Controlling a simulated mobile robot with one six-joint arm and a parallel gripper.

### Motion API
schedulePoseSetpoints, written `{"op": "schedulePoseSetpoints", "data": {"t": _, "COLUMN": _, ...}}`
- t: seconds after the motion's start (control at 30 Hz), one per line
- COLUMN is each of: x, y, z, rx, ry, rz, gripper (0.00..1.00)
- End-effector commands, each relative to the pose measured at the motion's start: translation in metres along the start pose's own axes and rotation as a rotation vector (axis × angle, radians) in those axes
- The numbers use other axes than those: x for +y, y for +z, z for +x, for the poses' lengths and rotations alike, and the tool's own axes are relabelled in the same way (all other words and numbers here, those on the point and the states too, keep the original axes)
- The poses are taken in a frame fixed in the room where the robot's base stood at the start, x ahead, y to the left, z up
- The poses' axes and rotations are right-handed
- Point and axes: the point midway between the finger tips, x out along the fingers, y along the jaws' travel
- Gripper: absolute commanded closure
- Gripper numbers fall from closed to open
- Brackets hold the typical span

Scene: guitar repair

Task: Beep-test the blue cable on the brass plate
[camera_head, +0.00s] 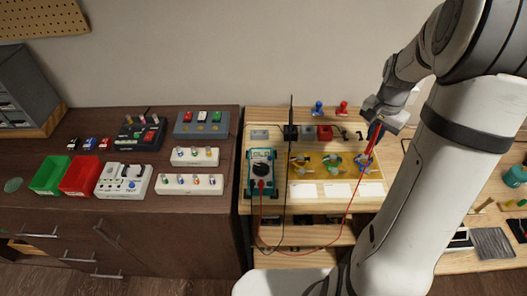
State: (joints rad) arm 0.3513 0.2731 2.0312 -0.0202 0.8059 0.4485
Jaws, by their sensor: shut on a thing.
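The brass plate (316,172) lies on the light wooden bench and carries several small fittings with coloured parts. The blue cable (362,159) shows as a small blue piece at the plate's right end. My gripper (376,124) is shut on a red probe (373,138), which points down and left toward the blue cable. I cannot tell whether its tip touches anything. A red lead (347,212) runs from the probe, loops down and returns to the teal multimeter (262,172), left of the plate. The meter's display is too small to read.
A thin black upright rod (291,125) stands behind the plate near the meter. Blue (318,108) and red (342,108) knobbed items stand at the back. White cards (338,190) lie in front of the plate. The dark left cabinet holds green (50,175) and red (80,175) bins.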

Motion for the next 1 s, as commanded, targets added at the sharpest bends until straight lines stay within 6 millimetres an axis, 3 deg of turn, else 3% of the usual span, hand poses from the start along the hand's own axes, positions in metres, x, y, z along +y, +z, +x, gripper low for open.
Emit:
{"op": "schedulePoseSetpoints", "data": {"t": 0.57, "x": 0.000, "y": 0.000, "z": -0.002, "rx": -0.001, "ry": 0.000, "rz": 0.000, "gripper": 1.00}}
{"op": "schedulePoseSetpoints", "data": {"t": 1.0, "x": 0.000, "y": -0.002, "z": -0.041, "rx": 0.000, "ry": 0.000, "rz": 0.000, "gripper": 1.00}}
